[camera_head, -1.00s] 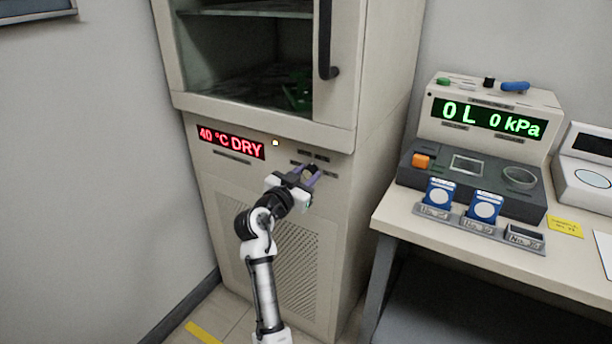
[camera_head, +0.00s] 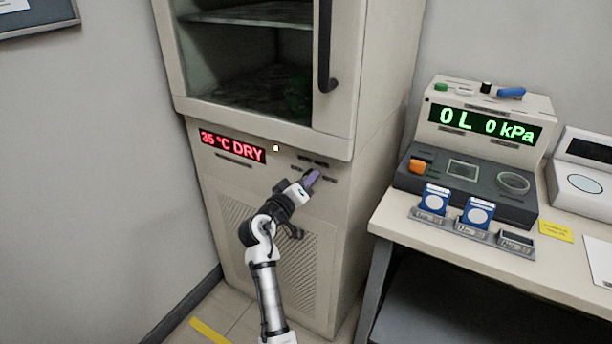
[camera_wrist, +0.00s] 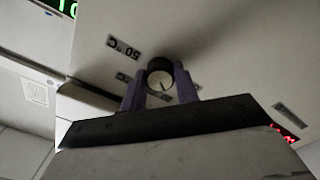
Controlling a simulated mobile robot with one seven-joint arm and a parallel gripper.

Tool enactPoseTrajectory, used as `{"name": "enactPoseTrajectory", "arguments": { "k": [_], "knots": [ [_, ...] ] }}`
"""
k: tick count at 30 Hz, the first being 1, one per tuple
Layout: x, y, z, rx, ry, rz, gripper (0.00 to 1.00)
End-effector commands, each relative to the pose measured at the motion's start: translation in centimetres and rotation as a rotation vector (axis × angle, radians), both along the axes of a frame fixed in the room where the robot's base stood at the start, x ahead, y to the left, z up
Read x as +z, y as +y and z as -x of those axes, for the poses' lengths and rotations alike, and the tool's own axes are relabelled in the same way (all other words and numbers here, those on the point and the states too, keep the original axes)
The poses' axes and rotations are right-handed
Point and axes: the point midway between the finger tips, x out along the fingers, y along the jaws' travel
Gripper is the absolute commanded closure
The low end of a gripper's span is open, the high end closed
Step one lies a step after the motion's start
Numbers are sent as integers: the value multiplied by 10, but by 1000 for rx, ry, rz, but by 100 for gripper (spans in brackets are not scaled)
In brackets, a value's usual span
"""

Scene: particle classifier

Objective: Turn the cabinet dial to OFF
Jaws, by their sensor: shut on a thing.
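The cabinet (camera_head: 235,182) is beige, with a red lit display (camera_head: 233,146) reading "35 °C DRY". In the wrist view the dial (camera_wrist: 160,76) is a small round knob with a dark rim, a pale face and a pointer line. A "50 °C" label (camera_wrist: 124,47) is beside it; other labels are partly hidden. My gripper (camera_wrist: 158,82) has its two purple fingers on either side of the dial, shut on it. In the head view my gripper (camera_head: 311,178) is at the panel right of the display and hides the dial.
The cabinet's upper compartment has a dark door handle (camera_head: 326,48). To the right, a table (camera_head: 400,215) carries a device with a green display (camera_head: 486,125), blue-labelled items in small holders and a yellow note (camera_head: 555,230). A wall stands close on the left.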

Motion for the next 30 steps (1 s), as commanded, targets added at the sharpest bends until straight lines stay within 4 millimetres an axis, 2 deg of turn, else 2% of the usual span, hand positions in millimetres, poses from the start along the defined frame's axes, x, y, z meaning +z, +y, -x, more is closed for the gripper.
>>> {"name": "enactPoseTrajectory", "arguments": {
  "k": [16, 30],
  "knots": [
    [1, 0, 0, 0, 240, 408, 92],
    [-1, 0, 1, -1, 323, 555, 92]
  ]
}}
